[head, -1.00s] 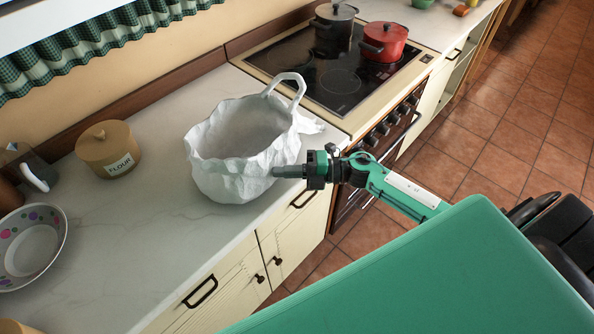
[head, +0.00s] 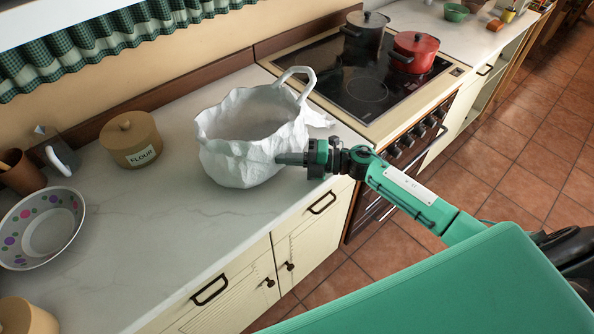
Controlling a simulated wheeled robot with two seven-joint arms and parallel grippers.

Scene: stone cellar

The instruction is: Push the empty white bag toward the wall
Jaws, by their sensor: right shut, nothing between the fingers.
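The white bag (head: 240,164) stands upright on the pale worktop (head: 150,225), its wide mouth open upward and one loop handle raised at the back. I see nothing inside, though its bottom is hidden. My right gripper (head: 279,158) comes in from the right with fingers shut and empty. Its tip is against the bag's right front side, below the rim. My left gripper does not show.
A flour canister (head: 131,142) stands left of the bag, and a spotted bowl (head: 74,203) farther left. The hob (head: 350,62) with a red pot (head: 415,55) and a grey pot (head: 366,38) lies to the right. The worktop's front edge is close to my gripper.

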